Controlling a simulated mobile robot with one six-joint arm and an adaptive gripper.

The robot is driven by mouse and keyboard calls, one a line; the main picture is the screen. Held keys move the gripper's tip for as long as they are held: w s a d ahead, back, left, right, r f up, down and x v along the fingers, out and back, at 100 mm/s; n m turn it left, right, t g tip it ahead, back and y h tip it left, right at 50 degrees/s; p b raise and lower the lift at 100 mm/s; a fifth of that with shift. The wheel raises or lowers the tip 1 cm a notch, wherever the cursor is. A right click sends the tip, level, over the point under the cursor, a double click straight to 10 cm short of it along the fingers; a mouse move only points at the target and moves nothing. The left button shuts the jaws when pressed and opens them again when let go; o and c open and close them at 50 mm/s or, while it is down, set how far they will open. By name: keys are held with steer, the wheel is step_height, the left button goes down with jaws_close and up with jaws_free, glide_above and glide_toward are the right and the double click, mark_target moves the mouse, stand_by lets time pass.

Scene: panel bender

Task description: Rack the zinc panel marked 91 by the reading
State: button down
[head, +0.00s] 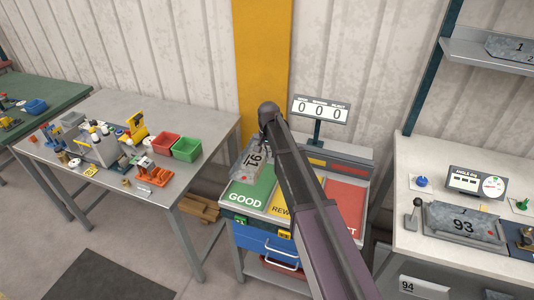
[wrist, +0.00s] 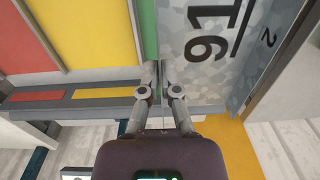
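The zinc panel marked 91 (head: 249,161) is mottled grey and hangs over the green GOOD section (head: 250,188) of the sorting stand. My gripper (wrist: 162,78) is shut on the panel's near edge. In the head view my arm hides most of the grip and part of the yellow section (head: 281,209). A red section (head: 345,203) lies to the right. I cannot tell whether the panel touches the green surface.
A counter display (head: 320,109) reading 0 0 0 stands behind the sections. At right, panel 93 (head: 463,223) lies on the jig by the angle gauge (head: 478,184). A cluttered bench (head: 95,180) with red and green bins stands left. Another panel (head: 511,48) sits on the upper-right shelf.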

steer(key=shift+f+b, duration=4.45)
steer(key=shift+f, duration=0.2)
steer(key=shift+s+f+b, duration=0.1)
steer(key=shift+f+b, duration=1.3)
steer(key=c, duration=0.7)
jaws_free()
steer(key=shift+r, duration=0.1)
